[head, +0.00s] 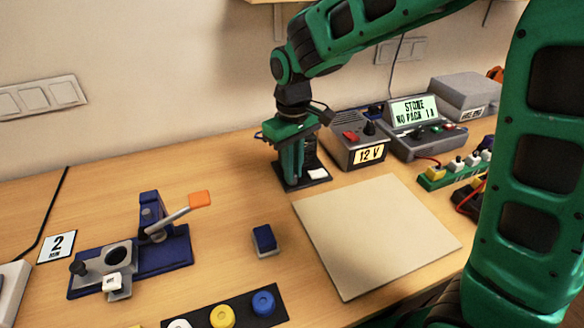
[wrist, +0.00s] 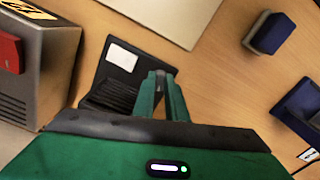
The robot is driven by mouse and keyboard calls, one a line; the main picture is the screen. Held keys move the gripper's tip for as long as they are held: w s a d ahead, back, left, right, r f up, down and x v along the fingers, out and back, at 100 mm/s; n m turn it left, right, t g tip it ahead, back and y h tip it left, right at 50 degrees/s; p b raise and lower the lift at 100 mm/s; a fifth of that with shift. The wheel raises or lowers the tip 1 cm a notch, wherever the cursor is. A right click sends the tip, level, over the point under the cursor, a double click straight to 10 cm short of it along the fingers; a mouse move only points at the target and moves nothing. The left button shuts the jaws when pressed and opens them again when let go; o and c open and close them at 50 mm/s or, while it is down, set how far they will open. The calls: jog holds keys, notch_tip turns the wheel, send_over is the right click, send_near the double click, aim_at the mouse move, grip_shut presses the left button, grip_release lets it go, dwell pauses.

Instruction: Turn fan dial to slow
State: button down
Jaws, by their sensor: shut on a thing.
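A black device with a ribbed grille and a white label plate, which looks like the fan (head: 312,181), stands on the table behind the beige mat. It also shows in the wrist view (wrist: 108,92). My gripper (head: 292,180) points down at the fan, with its green fingers close together at the fan's side. In the wrist view the fingertips (wrist: 161,76) are shut on a small greyish piece, likely the fan dial, mostly hidden between them. The dial's pointer and any speed marks cannot be read.
A grey 12 V box (head: 345,140) with a red switch stands close right of the fan. A beige mat (head: 375,230) lies in front. A blue lever fixture (head: 150,240) and a small blue block (head: 264,240) are to the left. The table left of the fan is clear.

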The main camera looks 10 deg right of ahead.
jog(key=n, duration=0.4)
jog(key=shift+w+d, duration=0.15)
jog(key=shift+d, duration=0.05)
jog(key=shift+w+n, duration=0.1)
jog(key=shift+n, duration=1.7)
jog(key=shift+d+n, duration=0.1)
jog(key=shift+n, duration=0.2)
jog(key=c, duration=1.8)
grip_release()
notch_tip(320, 180, up, 11)
jog(key=shift+f, duration=0.15)
